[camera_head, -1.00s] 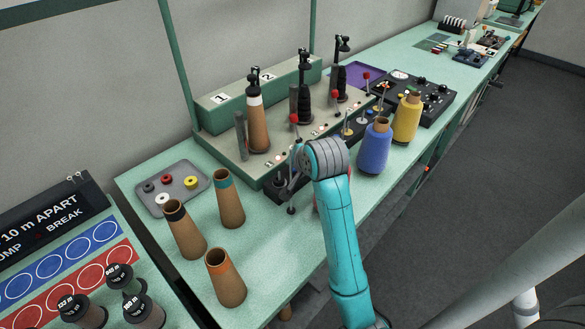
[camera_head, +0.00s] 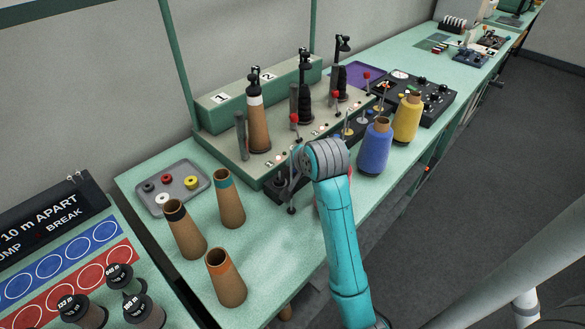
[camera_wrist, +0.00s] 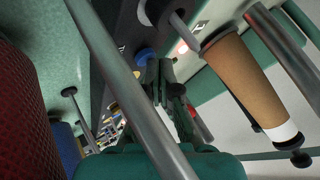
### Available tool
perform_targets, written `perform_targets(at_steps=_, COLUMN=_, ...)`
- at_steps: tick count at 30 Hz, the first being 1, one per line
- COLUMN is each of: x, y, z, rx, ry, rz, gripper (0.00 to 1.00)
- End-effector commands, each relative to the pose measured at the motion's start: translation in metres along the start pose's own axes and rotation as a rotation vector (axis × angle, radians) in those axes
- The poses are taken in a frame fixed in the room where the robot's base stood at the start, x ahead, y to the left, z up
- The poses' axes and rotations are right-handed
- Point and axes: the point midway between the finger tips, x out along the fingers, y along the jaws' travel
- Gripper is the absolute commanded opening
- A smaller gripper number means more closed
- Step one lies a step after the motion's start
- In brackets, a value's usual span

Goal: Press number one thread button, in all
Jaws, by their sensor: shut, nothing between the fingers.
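The green-grey thread machine (camera_head: 225,155) stands on the bench, with number plates 1 (camera_head: 221,98) and 2 (camera_head: 264,77). Under plate 1 stands a brown cone with a white top (camera_head: 258,125); it also shows in the wrist view (camera_wrist: 243,75). Small lit buttons (camera_head: 268,161) run along the machine's front strip. I cannot tell which one is the thread button. My gripper (camera_wrist: 162,70) is shut and empty in the wrist view, close to the machine's front. In the head view it is mostly hidden behind my wrist, and contact with a button cannot be seen.
Red-knobbed levers (camera_head: 294,118) rise near the machine's front. Blue (camera_head: 374,148) and yellow (camera_head: 407,118) cones stand right of my wrist. Several brown cones (camera_head: 229,200) and a grey tray (camera_head: 175,188) stand at left. A metal rod (camera_wrist: 130,90) crosses close to the wrist camera.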

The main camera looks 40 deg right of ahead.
Motion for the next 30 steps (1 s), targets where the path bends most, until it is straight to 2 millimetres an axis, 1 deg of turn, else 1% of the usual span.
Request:
perform_targets(at_steps=1, x=0.002, y=0.011, z=0.002, rx=0.008, ry=-0.011, rz=0.026, gripper=0.0)
perform_targets(at_steps=6, x=-0.003, y=0.009, z=-0.001, rx=0.008, ry=-0.008, rz=0.024, gripper=0.0)
perform_targets(at_steps=14, x=-0.005, y=0.008, z=-0.003, rx=0.006, ry=-0.003, rz=0.021, gripper=0.0)
perform_targets(at_steps=30, x=-0.035, y=-0.019, z=-0.025, rx=0.003, ry=-0.001, rz=0.01, gripper=0.0)
